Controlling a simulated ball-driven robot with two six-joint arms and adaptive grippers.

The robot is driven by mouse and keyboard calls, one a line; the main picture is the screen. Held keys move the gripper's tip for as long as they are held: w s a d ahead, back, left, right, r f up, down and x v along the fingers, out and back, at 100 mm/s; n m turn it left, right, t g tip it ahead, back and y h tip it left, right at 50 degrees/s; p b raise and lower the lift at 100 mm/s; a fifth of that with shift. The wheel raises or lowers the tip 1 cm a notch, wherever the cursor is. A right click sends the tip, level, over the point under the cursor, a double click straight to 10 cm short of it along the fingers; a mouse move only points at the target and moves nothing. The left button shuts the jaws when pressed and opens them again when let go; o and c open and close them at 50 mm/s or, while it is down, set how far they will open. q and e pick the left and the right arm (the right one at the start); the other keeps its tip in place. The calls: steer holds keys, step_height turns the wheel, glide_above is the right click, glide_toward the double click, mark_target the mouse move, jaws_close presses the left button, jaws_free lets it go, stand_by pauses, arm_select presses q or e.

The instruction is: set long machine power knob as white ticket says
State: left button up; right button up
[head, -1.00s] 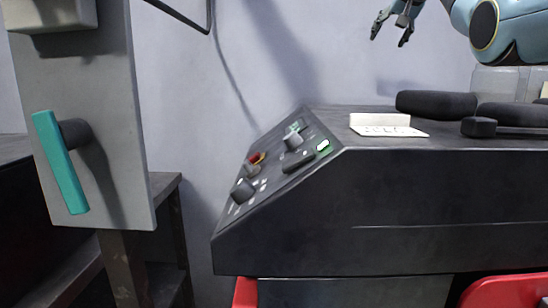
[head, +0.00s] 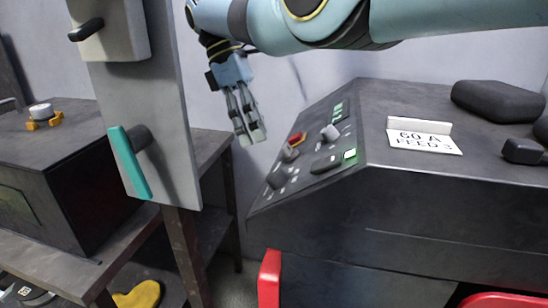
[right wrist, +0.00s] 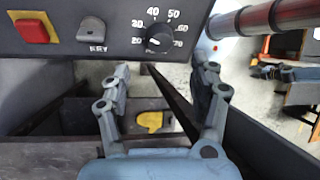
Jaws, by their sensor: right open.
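The white ticket (head: 425,142) lies on top of the long dark machine (head: 420,205) and reads "60 A FEED 3". On the machine's sloped panel, a dark round knob (head: 277,177) sits lowest; the right wrist view shows this knob (right wrist: 158,39) with a number scale from 20 to 70 around it. Its white mark seems to lie toward the low, left side, but the exact setting is unclear. My right gripper (head: 250,130) is open and empty, left of and above the panel. In the right wrist view its fingers (right wrist: 165,78) stand apart below the knob, not touching it.
A grey post with a teal lever (head: 130,162) stands left. A dark box (head: 60,170) sits on a bench behind it.

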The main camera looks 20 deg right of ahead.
mark_target(274, 172)
steer(key=p+x, duration=0.2)
steer(key=x, duration=0.6)
steer(key=shift+s+d+f, duration=0.1)
steer(key=shift+s+d, duration=0.05)
steer(key=shift+d, duration=0.1)
arm_select(q)
steer(key=r, duration=0.2)
steer(key=shift+w+d+r, duration=0.2)
steer(key=shift+d+r, duration=0.1)
steer(key=shift+r, duration=0.1)
arm_select(e)
steer(key=shift+f, duration=0.25)
